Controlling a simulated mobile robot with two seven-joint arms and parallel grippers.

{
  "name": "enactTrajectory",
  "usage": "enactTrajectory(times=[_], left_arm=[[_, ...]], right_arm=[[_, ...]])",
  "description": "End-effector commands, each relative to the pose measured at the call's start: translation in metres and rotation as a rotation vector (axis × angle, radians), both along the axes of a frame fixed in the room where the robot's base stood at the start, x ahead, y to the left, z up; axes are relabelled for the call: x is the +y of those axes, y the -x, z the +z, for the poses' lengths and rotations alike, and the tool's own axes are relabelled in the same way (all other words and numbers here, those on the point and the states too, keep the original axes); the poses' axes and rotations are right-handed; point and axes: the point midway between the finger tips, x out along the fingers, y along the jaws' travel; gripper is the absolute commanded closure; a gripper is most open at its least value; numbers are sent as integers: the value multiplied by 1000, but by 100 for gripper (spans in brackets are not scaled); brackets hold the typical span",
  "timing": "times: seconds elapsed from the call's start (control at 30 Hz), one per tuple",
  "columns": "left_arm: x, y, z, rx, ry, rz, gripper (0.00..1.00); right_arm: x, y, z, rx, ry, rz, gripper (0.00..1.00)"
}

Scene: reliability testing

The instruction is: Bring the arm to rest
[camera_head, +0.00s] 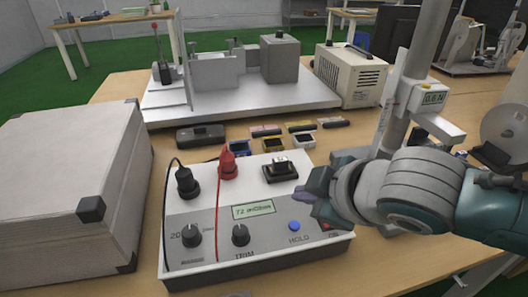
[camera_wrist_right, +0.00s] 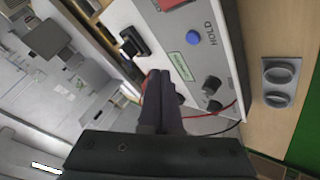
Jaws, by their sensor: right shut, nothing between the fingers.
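My right gripper (camera_head: 317,199) is at the right edge of the grey test meter (camera_head: 262,264), over its top panel. In the right wrist view its dark fingers (camera_wrist_right: 160,90) are together, with nothing between them. The meter has a small green display (camera_head: 254,211), a blue HOLD button (camera_head: 294,226), two dark knobs and a black and a red plug with cables. A dark socket piece (camera_head: 279,168) sits on its far right part. My right arm (camera_head: 420,190) comes in from the right. My left gripper is not in view.
A large grey case (camera_head: 62,180) stands left of the meter. Behind are a white fixture plate (camera_head: 235,98), a beige box (camera_head: 350,75) and several small parts. A grey column with a 0.6 N display (camera_head: 433,98) rises close behind my right arm.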

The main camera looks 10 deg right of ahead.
Motion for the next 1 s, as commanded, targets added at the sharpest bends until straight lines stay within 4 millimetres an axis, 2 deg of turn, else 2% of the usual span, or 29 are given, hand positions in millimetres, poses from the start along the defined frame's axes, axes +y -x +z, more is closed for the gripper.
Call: enactTrajectory(times=[0.03, 0.1, 0.53, 0.63, 0.77, 0.83, 1.0], left_arm=[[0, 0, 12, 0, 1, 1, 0], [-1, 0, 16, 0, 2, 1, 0], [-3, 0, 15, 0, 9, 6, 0], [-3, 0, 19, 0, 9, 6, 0], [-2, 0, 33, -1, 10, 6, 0], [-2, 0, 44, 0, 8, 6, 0], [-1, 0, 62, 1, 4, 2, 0]], right_arm=[[0, 0, 11, 0, 0, 0, 100], [0, 0, 15, 0, 0, 0, 100], [0, 0, 13, 1, -1, 0, 100], [7, 9, 16, 19, -23, -11, 100], [31, 47, 31, 101, -117, -78, 100], [38, 77, 46, 171, -182, -154, 100], [20, 142, 78, 322, -279, -374, 100]])
